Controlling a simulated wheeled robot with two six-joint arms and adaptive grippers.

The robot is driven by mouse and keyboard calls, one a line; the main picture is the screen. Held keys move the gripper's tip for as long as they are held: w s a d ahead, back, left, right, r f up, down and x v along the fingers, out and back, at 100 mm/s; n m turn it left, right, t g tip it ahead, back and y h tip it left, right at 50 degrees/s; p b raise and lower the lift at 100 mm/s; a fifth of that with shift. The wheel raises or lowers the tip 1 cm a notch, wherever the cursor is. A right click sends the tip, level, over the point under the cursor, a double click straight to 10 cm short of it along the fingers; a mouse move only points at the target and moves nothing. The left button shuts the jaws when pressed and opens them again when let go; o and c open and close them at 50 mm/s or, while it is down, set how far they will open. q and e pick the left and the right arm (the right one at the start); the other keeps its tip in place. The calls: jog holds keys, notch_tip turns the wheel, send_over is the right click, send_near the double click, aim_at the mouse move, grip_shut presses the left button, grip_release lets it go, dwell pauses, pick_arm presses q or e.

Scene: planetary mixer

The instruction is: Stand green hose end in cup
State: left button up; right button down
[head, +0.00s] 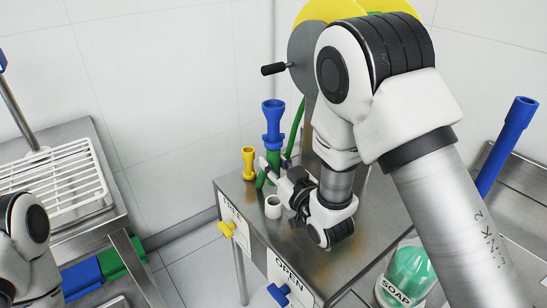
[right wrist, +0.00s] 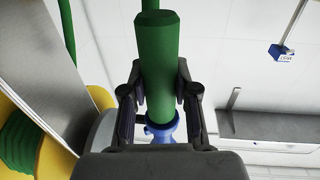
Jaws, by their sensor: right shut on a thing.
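The green hose end is a thick green sleeve (head: 272,153) with a flared blue nozzle (head: 273,125) pointing up in the head view. My right gripper (head: 275,171) is shut around the green sleeve (right wrist: 159,65), whose blue nozzle (right wrist: 161,128) shows at the bottom of the right wrist view. A small white cup (head: 273,207) stands on the steel table, just in front of and below the gripper.
A yellow nozzle (head: 249,163) stands at the table's back left. A green hose (head: 296,128) runs up to the yellow reel (head: 328,10) with a black crank handle (head: 274,69). The steel table (head: 300,247) has bare room at the front. A soap jar (head: 408,273) stands right.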

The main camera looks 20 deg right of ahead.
jog(key=shift+s+r, duration=0.1)
notch_tip(320, 180, down, 5)
jog(key=b, duration=0.4)
jog(key=shift+b, duration=0.3)
jog(key=shift+f+b, duration=0.3)
dwell(1.2)
jog(key=shift+r, duration=0.1)
dwell(1.4)
